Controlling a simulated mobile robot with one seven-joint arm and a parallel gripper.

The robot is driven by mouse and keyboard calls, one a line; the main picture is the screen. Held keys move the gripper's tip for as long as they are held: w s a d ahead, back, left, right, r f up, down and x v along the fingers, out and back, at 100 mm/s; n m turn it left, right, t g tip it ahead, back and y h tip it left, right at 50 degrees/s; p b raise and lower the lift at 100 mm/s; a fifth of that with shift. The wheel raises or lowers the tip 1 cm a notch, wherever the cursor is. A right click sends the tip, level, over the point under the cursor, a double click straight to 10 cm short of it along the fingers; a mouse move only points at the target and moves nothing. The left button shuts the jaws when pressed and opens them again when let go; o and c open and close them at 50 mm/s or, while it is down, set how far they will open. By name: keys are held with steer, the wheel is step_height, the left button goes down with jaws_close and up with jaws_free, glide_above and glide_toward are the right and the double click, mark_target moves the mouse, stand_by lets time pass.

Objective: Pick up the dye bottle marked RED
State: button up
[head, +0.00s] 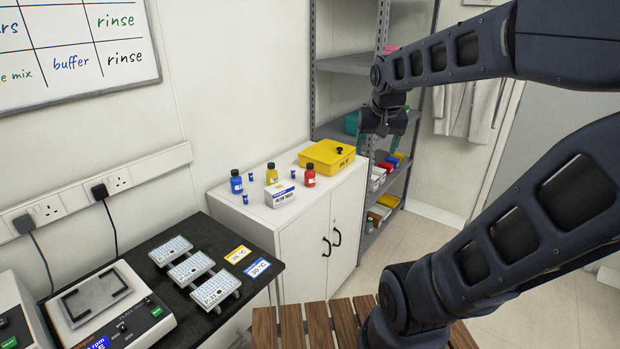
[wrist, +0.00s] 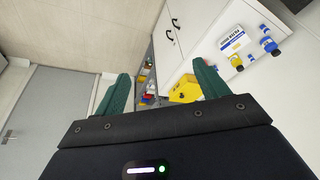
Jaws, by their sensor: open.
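The red dye bottle (head: 310,176) stands upright with a black cap on the white cabinet top (head: 259,212) in the head view. It is right of the white labelled box and in front of the yellow box. I cannot make it out in the wrist view; a finger may hide it. My gripper (head: 382,130) is in the air to the right of the cabinet, well apart from the bottle. In the wrist view my gripper (wrist: 160,76) shows two green fingers spread apart with nothing between them.
A blue bottle (head: 236,182), a yellow bottle (head: 272,174), small blue vials, a white box (head: 279,194) and a yellow box (head: 327,155) share the cabinet top. Metal shelving (head: 345,64) stands behind my gripper. A black bench (head: 185,296) with equipment is at left.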

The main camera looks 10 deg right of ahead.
steer(key=w+a+m, duration=0.2)
steer(key=w, duration=1)
steer(key=m+g+h, duration=0.1)
steer(key=m+h, duration=0.2)
steer(key=m, duration=0.3)
glide_above(308, 165)
steer(key=s+a, duration=0.2)
step_height(308, 165, down, 22)
steer(key=x, duration=0.5)
steer(key=shift+d+f, duration=0.25)
steer(key=shift+a+x, duration=0.1)
steer(key=shift+x, duration=1.2)
steer(key=shift+a+x, duration=0.15)
steer(key=shift+x, duration=1.2)
steer(key=shift+w, duration=0.1)
steer(key=c, duration=1.2)
steer(key=shift+o, duration=0.2)
